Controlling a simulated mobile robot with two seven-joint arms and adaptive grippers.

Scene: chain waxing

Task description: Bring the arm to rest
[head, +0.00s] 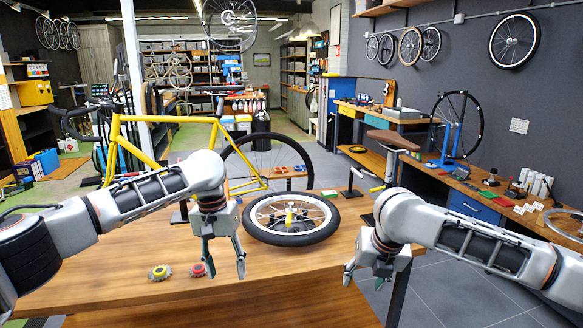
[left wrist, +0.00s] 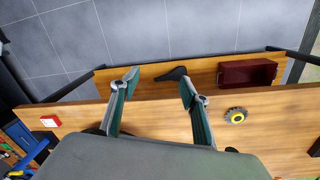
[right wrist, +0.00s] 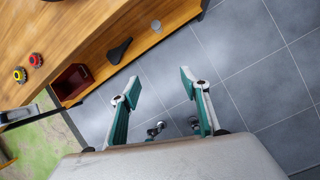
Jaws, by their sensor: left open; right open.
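My left gripper (head: 223,262) hangs over the wooden table (head: 130,265), fingers pointing down, between the two small cogs and the wheel. It is open with nothing between its fingers, which also show in the left wrist view (left wrist: 157,88). My right gripper (head: 364,278) hangs at the table's right edge, fingers down. It is open and empty; the right wrist view (right wrist: 160,88) shows it over the grey floor. Both arms are bent in from the sides.
A bicycle wheel (head: 291,234) lies flat on the table. A lower shelf holds a dark red bin (right wrist: 72,82) and a black saddle (right wrist: 120,50). A yellow bicycle (head: 155,118) stands behind. Grey floor is clear at right.

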